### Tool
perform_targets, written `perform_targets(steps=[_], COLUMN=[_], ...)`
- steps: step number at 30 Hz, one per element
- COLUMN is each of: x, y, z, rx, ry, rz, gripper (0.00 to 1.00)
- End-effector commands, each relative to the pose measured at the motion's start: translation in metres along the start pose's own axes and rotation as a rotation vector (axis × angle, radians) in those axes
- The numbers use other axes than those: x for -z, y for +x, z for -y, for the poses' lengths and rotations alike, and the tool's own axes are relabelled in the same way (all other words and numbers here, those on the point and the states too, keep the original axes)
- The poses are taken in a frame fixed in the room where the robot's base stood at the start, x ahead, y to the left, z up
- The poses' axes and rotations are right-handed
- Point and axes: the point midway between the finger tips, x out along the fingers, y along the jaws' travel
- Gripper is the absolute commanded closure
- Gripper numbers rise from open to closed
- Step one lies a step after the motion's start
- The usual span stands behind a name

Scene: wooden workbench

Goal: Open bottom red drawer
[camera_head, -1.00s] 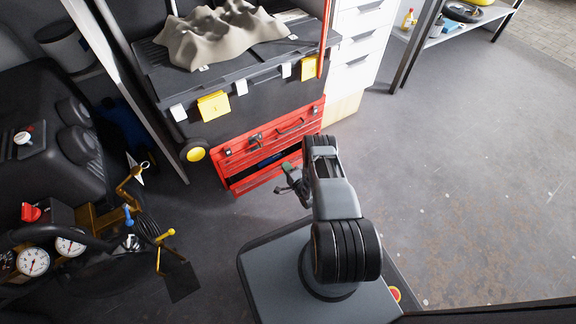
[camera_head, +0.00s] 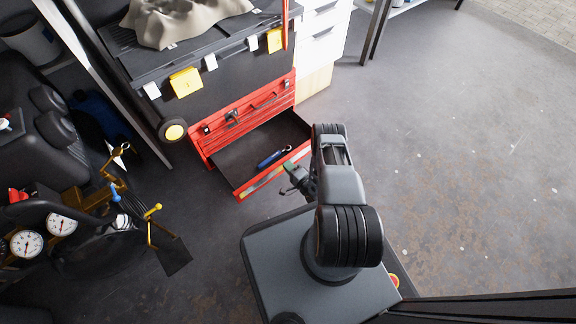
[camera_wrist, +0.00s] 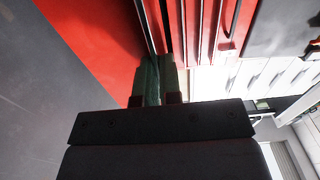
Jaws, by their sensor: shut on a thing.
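The bottom red drawer (camera_head: 236,161) of the red tool chest (camera_head: 222,124) is pulled well out in the head view. Its dark inside shows, with a blue-handled tool (camera_head: 272,158) lying in it. My gripper (camera_head: 291,179) is at the drawer's front edge, on its right part. In the wrist view my gripper (camera_wrist: 156,82) has its green fingers close together against the red front (camera_wrist: 92,40), shut on the drawer's front edge. The exact contact is partly hidden by the fingers and the dark gripper body.
A black case with yellow latches (camera_head: 186,82) stands above the chest. White drawers (camera_head: 322,40) are at the right of it. Gauges and hoses (camera_head: 62,224) crowd the left. The floor (camera_head: 470,170) on the right is clear.

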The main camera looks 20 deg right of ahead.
Motion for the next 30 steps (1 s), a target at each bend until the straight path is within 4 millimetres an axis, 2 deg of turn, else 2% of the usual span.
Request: perform_targets(steps=[11,12,19,30], x=[-0.0034,-0.0034,-0.0004,-0.0001], y=[-0.0017,-0.0017,-0.0018,-0.0040], z=[-0.0007,-0.0007,-0.0004,-0.0003], rx=[-0.003,-0.003,-0.002,-0.001], ry=[0.003,0.003,0.002,0.002], rz=[0.011,0.011,0.003,0.004], gripper=[1.00,0.92,0.70,0.69])
